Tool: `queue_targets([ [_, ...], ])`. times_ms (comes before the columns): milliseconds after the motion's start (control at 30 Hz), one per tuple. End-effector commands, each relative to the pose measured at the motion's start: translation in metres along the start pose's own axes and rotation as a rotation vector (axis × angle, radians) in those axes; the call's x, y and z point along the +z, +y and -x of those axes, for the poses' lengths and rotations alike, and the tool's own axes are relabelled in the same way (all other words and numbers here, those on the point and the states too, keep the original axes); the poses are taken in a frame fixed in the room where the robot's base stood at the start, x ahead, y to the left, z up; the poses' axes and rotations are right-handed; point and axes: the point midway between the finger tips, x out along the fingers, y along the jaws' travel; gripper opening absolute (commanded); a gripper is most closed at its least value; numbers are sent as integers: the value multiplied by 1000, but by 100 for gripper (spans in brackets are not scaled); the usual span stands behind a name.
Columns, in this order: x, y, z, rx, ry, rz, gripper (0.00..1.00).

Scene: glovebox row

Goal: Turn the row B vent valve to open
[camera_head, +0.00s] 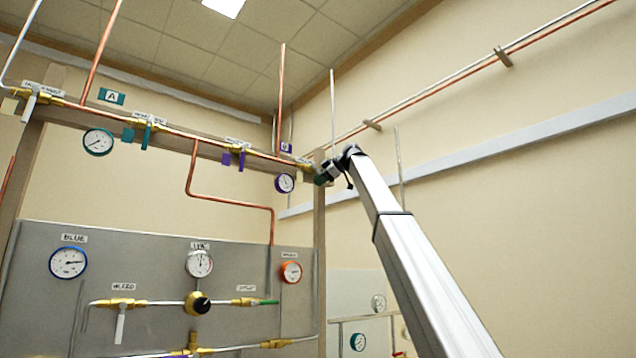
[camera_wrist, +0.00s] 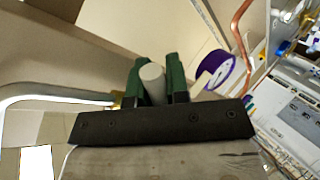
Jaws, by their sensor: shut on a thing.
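My gripper (camera_head: 321,178) is at the right end of the high copper pipe line, against the wooden post. In the wrist view its green fingers (camera_wrist: 153,86) are shut on a pale grey round-ended valve handle (camera_wrist: 152,75). Most of this handle is hidden by the fingers and the dark gripper body. A brass valve body (camera_head: 304,161) shows just left of my gripper, below a purple sign (camera_head: 286,147) whose letter is too small to read surely. The handle's angle to the pipe cannot be told.
A purple-rimmed gauge (camera_head: 284,183) hangs close to my gripper; it also shows in the wrist view (camera_wrist: 218,71). Purple handles (camera_head: 241,161) and teal handles (camera_head: 146,137) hang further left. A grey panel (camera_head: 140,265) with gauges and valves stands below.

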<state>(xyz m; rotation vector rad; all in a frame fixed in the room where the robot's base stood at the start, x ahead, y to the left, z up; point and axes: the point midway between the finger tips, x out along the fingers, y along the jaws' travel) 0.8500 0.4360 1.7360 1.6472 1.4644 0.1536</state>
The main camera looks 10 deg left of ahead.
Motion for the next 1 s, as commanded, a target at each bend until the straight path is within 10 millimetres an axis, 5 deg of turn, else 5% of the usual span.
queue_targets([
  [800, -1, 4, 4, 0, -64, 97, 0],
  [833, -1, 4, 4, 0, -64, 97, 25],
  [867, -1, 4, 4, 0, -64, 97, 35],
  [1000, -1, 5, 4, 1, -63, 96, 41],
])
